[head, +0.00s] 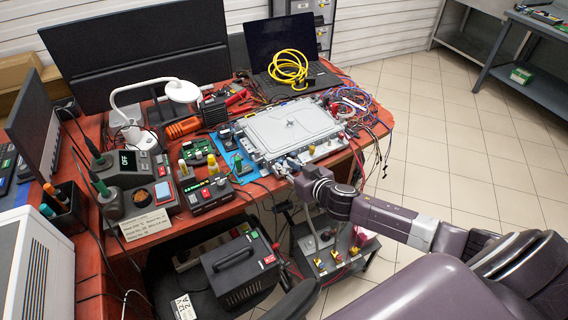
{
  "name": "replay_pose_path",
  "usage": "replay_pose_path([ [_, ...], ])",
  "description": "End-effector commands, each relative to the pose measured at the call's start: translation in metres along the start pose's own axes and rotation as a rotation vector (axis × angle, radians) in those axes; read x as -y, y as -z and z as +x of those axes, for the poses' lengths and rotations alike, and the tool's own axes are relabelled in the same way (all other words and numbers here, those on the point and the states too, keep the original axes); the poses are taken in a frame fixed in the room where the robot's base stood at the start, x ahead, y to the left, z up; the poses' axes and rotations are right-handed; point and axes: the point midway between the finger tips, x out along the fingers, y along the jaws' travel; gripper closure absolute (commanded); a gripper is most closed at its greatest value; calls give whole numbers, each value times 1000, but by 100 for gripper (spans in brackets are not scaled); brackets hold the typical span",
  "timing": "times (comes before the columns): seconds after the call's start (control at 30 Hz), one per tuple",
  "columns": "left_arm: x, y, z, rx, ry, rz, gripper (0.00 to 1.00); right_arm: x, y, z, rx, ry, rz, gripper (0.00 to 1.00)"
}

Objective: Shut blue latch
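A grey metal case (292,125) with a flat ribbed lid lies on the red-brown workbench, with hoses and fittings along its edges. I cannot pick out a blue latch for certain; the parts at the case's front edge are too small to read. My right arm reaches in from the right, and its gripper (287,167) is at the front edge of the case, close to the fittings there. The fingers are too small and partly hidden, so I cannot tell whether they are open or touching anything. My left gripper is not in view.
A blue mat (228,148) lies left of the case. Loose wires (362,104) crowd its right side. A laptop (285,50) with a yellow cable coil (288,68) stands behind. Bench instruments (207,193) fill the left. The tiled floor (465,130) at right is clear.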

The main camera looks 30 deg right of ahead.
Motion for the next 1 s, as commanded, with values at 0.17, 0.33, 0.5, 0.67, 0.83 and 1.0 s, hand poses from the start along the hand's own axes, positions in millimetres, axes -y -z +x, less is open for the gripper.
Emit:
replay_pose_path([
  [0.17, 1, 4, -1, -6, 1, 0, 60, 0, 0, 16, 1, 0, 1, 79],
  [0.33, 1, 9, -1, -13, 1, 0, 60, 0, 0, 22, 1, -1, 0, 79],
  [0.5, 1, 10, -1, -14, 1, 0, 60, 0, -1, 22, 1, -1, 0, 79],
  [0.67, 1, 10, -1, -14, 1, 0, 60, 0, -1, 22, 1, -1, 0, 88],
  [0.83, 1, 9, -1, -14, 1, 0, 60, 0, 0, 22, 1, -1, 0, 100],
  [1.0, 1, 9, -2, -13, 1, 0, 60, -1, 0, 22, 3, 10, -6, 100],
])
